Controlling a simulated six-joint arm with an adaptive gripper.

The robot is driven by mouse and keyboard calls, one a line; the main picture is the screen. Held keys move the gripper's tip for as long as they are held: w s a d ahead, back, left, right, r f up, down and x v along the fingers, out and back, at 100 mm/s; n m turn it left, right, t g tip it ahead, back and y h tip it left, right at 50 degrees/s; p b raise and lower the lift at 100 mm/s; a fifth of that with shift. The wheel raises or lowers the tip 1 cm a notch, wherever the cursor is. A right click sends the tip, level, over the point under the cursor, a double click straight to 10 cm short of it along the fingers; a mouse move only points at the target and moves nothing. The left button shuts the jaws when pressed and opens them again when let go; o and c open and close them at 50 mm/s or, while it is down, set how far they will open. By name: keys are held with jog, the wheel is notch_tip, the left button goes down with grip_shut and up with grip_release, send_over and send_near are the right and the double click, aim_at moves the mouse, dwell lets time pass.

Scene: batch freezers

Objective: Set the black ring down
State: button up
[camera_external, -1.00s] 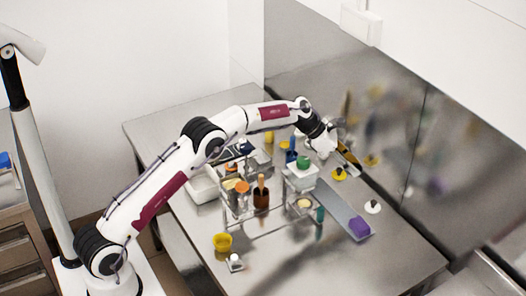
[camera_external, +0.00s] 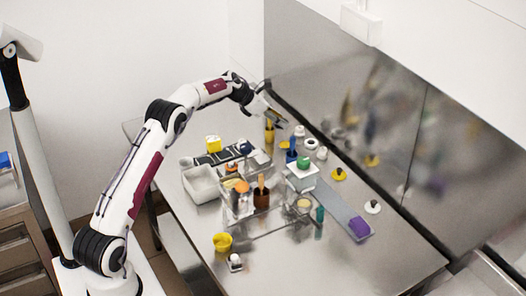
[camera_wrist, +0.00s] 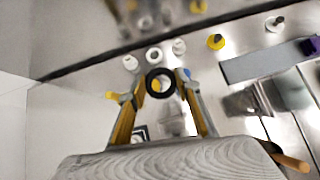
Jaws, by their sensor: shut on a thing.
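The black ring (camera_wrist: 160,82) sits between my fingertips in the wrist view, with its hole facing the camera. My gripper (camera_wrist: 161,88) is shut on it. In the external view my gripper (camera_external: 284,121) is above the far left part of the steel table, close to the back wall panel. The ring is too small there to make out clearly. The table surface (camera_external: 400,250) lies below.
White round pieces (camera_wrist: 131,63) stand just beyond the ring. A blue container (camera_external: 291,156), a clear stand (camera_external: 300,180) and a grey strip with a purple block (camera_external: 360,227) lie to the right. A white bin (camera_external: 201,184) is nearer. The front right of the table is clear.

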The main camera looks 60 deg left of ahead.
jog(key=s+a+n+y, duration=0.2)
jog(key=s+a+n, duration=0.1)
jog(key=s+a, duration=0.9)
jog(key=s+a+n+y, duration=0.3)
jog(key=s+a, duration=0.5)
jog(key=a, duration=0.7)
jog(key=shift+g, duration=0.4)
jog(key=shift+w+f, duration=0.15)
jog(key=shift+f, duration=1.1)
jog(key=shift+w+f, duration=0.1)
jog(key=shift+f, duration=1.1)
jog(key=shift+f, duration=0.1)
jog(key=shift+f, duration=3.05)
jog(key=shift+f, duration=0.1)
jog(key=shift+f, duration=1.75)
jog(key=shift+f, duration=0.1)
